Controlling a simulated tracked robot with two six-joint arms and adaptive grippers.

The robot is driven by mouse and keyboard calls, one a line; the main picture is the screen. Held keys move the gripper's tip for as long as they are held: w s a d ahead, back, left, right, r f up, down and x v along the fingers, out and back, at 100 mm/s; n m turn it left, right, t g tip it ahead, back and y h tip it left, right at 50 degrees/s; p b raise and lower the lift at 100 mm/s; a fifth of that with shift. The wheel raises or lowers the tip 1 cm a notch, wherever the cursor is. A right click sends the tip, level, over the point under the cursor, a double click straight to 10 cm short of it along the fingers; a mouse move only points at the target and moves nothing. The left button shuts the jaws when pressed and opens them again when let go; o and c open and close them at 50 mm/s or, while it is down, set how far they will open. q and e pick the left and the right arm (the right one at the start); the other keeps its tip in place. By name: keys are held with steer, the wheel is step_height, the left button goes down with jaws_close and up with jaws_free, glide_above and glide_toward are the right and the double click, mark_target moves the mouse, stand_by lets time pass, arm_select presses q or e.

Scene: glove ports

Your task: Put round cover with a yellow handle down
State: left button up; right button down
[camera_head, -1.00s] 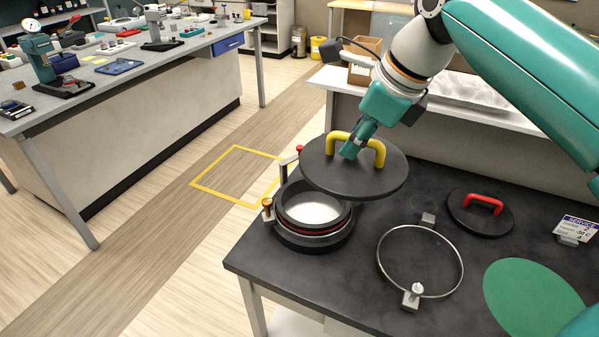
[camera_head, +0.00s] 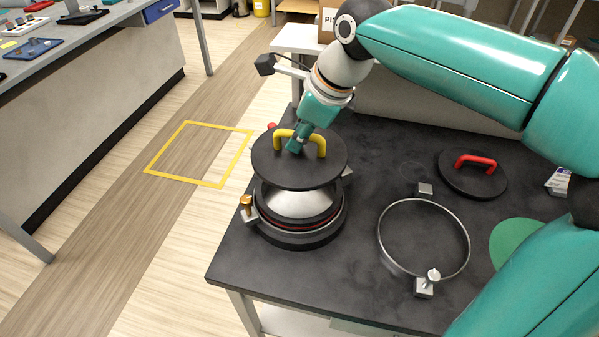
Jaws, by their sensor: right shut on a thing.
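The round black cover (camera_head: 290,171) with a yellow handle (camera_head: 319,144) is held over the round port (camera_head: 301,236) at the table's left corner. My right gripper (camera_head: 298,143) is shut on the yellow handle. The cover hangs above the port, roughly level, and hides its back part. The port has a dark body, a red ring and a light inside that shows below the cover's front edge. My left gripper is not in view.
A metal clamp ring (camera_head: 381,243) lies on the black table right of the port. Behind it lies another black cover (camera_head: 452,184) with a red handle. A green disc (camera_head: 507,243) lies at the right, partly behind my arm. An orange-topped clamp (camera_head: 246,206) stands at the port's left.

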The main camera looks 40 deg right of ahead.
mark_target(309, 156)
step_height(309, 156, down, 8)
steer(key=shift+f+b, duration=0.2)
steer(key=shift+b, duration=0.2)
steer(key=shift+f, duration=0.2)
steer(key=c, duration=1.2)
jaws_free()
steer(key=shift+r, duration=0.15)
steer(key=shift+r, duration=0.2)
steer(key=p+v, duration=0.1)
steer(key=v, duration=0.9)
steer(key=shift+s+r, duration=0.1)
steer(key=shift+s, duration=0.05)
steer(key=shift+s+d+r, duration=0.1)
steer(key=shift+s+r, duration=0.2)
steer(key=shift+r, duration=0.35)
